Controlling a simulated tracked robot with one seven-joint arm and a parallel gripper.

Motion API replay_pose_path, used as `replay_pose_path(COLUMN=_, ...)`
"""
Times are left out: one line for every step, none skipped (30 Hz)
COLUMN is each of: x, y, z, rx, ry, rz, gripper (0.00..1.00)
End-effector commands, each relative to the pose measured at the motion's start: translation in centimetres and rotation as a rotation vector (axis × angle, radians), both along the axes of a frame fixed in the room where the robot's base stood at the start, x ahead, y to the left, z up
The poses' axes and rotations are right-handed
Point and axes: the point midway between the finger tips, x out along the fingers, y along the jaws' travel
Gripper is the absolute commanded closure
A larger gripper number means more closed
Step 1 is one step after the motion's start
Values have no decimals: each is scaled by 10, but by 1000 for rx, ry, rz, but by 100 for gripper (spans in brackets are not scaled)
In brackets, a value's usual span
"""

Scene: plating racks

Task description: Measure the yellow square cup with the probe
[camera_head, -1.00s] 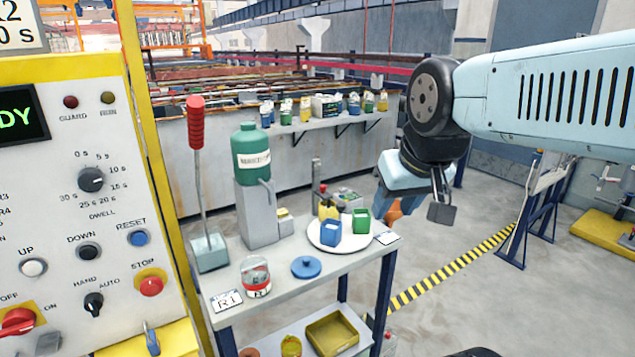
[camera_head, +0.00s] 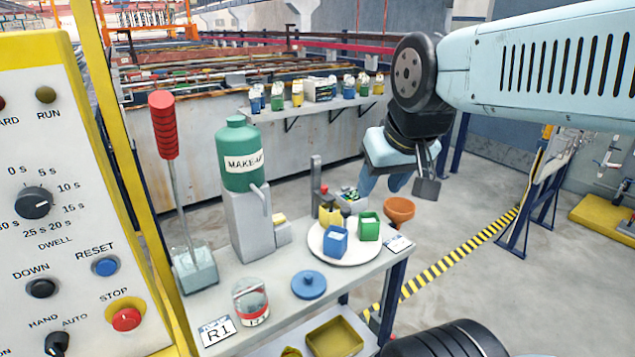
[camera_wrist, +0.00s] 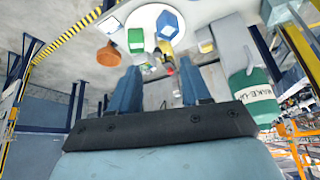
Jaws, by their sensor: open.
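The yellow square cup (camera_head: 330,215) stands on a round white plate (camera_head: 368,259) on the small grey table, partly hidden behind a blue square cup (camera_head: 335,247). A green square cup (camera_head: 369,226) stands to its right. In the wrist view the yellow cup (camera_wrist: 166,46) shows small, beyond my fingers. A grey upright post with a red part (camera_head: 317,178) stands behind the plate; I cannot tell whether it is the probe. My gripper (camera_wrist: 160,92) is open and empty. In the head view it hangs above and behind the plate, its fingers partly hidden.
A green make-up bottle (camera_head: 241,152) on a grey stand and a red-handled lever (camera_head: 163,125) stand left of the plate. An orange bowl (camera_head: 399,211) is at the right. Open floor lies further right.

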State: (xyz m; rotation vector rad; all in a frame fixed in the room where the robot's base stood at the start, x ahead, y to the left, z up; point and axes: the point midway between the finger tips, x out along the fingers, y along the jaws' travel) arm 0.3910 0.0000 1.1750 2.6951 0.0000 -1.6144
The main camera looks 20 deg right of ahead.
Motion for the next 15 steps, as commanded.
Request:
replay_pose_path(x=2, y=0, z=1, rx=0, ry=1, rz=0, gripper=52)
replay_pose_path(x=4, y=0, z=1, rx=-1, ry=2, rz=0, gripper=52)
replay_pose_path(x=7, y=0, z=2, rx=-2, ry=4, rz=-1, gripper=52)
replay_pose_path(x=11, y=0, z=3, rx=-3, ry=7, rz=-1, gripper=52)
replay_pose_path(x=16, y=0, z=3, rx=-4, ry=10, rz=-2, gripper=52)
replay_pose_path(x=23, y=2, z=4, rx=-6, ry=14, rz=-2, gripper=52)
replay_pose_path(x=30, y=4, z=5, rx=-7, ry=17, rz=-2, gripper=52)
replay_pose_path(x=38, y=4, z=6, rx=-9, ry=21, rz=-2, gripper=52)
replay_pose_path(x=48, y=5, z=6, rx=-11, ry=27, rz=-3, gripper=52)
replay_pose_path(x=57, y=5, z=7, rx=-12, ry=31, rz=-4, gripper=52)
replay_pose_path(x=66, y=5, z=7, rx=-13, ry=35, rz=-5, gripper=52)
replay_pose_path(x=78, y=5, z=7, rx=-14, ry=40, rz=-5, gripper=52)
replay_pose_path(x=87, y=5, z=6, rx=-15, ry=45, rz=-4, gripper=52)
replay_pose_path(x=97, y=6, z=5, rx=-16, ry=49, rz=-4, gripper=52)
replay_pose_path(x=109, y=6, z=4, rx=-16, ry=53, rz=-4, gripper=52)
